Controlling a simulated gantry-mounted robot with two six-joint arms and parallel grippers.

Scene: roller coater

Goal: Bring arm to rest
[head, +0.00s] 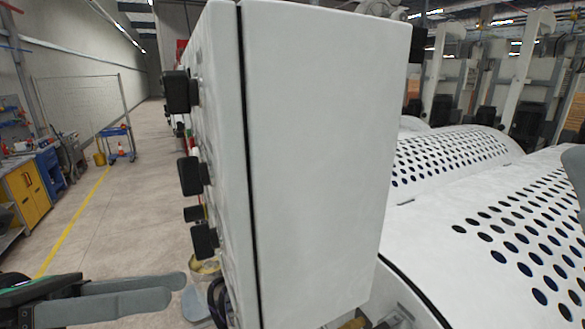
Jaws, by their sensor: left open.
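My left gripper (176,289) is at the lower left. Its two long grey fingers point to the right and are apart, with nothing between them. The fingertips are left of the lower part of a tall white control cabinet (320,150). A gap of floor shows between the tips and the cabinet's black knobs (190,178). My right gripper cannot be made out. Only a grey edge shows at the right border, and I cannot tell what it is.
White perforated machine covers (455,160) fill the right side. Dark cables (217,298) hang at the cabinet's lower left. An open aisle (145,190) with a yellow floor line runs back on the left. A yellow cabinet (27,193) and a blue cart (118,145) stand farther off.

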